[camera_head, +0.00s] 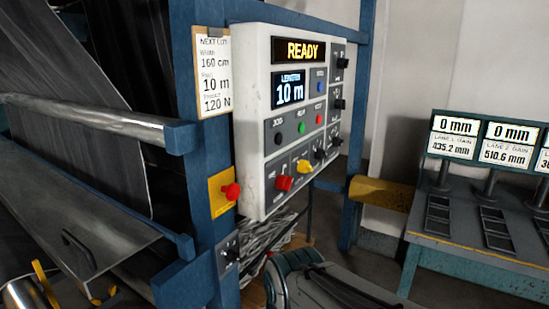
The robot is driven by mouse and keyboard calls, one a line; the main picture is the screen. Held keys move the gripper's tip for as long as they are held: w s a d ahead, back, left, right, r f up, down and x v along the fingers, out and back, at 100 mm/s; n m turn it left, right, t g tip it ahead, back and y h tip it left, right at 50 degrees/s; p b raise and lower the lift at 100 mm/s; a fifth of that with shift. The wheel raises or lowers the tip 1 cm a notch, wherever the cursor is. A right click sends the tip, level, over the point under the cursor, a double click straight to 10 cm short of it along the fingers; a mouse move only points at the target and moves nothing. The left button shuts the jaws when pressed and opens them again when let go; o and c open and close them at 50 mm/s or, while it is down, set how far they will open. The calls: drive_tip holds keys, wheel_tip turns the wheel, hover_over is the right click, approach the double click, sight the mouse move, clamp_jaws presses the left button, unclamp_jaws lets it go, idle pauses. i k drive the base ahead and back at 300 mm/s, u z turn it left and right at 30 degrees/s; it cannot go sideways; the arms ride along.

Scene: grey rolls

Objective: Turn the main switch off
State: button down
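A white control panel (252,130) is fixed to a blue frame, with its lit display (302,51) reading READY. Low on its face are a red knob (284,183) and a yellow knob (304,166). A red knob or button (231,191) sits on a yellow plate (216,203) on the blue post, left of the panel. A small grey switch box (229,252) is lower on that post. The labels are too small to read, so I cannot tell which is the main switch. My gripper is not in view.
A length display (288,91) shows 10 m. A paper card (214,75) hangs beside the panel. Metal bars and dark sheet (85,100) fill the left. A bench (470,235) with gauges reading 0 mm stands at right. Bare floor (375,250) shows between the post and bench.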

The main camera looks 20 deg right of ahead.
sight(283, 182)
drive_tip(key=u, duration=1.2)
drive_tip(key=k, duration=0.95)
drive_tip(key=z, duration=1.1)
drive_tip(key=i, duration=0.5)
drive_tip(key=z, duration=0.05)
